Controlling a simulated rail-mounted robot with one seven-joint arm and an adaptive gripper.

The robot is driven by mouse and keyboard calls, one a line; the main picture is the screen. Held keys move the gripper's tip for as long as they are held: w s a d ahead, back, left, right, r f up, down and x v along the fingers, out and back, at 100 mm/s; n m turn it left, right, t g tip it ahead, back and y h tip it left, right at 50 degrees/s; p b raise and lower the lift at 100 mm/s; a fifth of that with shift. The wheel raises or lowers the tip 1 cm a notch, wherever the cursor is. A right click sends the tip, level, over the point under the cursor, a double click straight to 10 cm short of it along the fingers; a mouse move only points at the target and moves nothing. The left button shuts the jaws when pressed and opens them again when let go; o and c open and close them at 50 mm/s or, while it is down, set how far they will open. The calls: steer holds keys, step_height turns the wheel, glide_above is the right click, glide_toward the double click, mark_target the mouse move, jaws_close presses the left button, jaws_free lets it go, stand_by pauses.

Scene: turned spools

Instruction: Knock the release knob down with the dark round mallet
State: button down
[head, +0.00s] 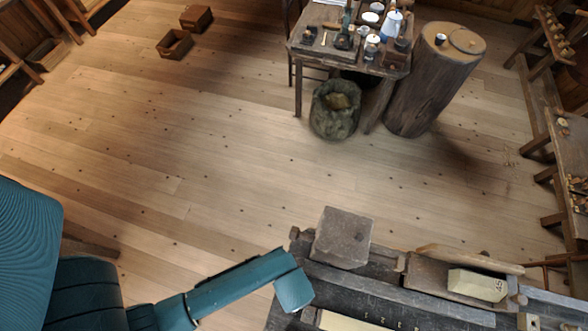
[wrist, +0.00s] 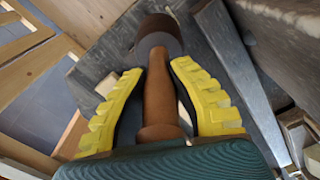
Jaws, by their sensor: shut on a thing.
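The mallet (wrist: 158,42) shows in the wrist view, with a dark round head at the top and a brown turned wooden handle. My gripper (wrist: 158,70) has its two ribbed yellow fingers closed on the handle, one on each side. The head points away from the wrist, beyond the fingertips. In the head view my teal arm reaches in from the lower left to the workbench (head: 400,297); the gripper and mallet cannot be made out there. I cannot pick out the release knob in either view.
A grey stone block (head: 341,238) stands on the bench's back left. To its right are a wooden tray with a pale box (head: 477,285) marked 45. Beyond lie open plank floor, a cluttered table (head: 330,52), a sack (head: 335,112) and a stump (head: 425,85).

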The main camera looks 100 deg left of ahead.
steer(key=shift+r, duration=0.1)
step_height(320, 180, up, 3)
steer(key=p, duration=0.4)
steer(key=shift+r+p, duration=0.2)
steer(key=shift+p, duration=0.1)
steer(key=shift+f+b, duration=1.35)
steer(key=shift+f, duration=1)
steer(key=shift+r, duration=0.1)
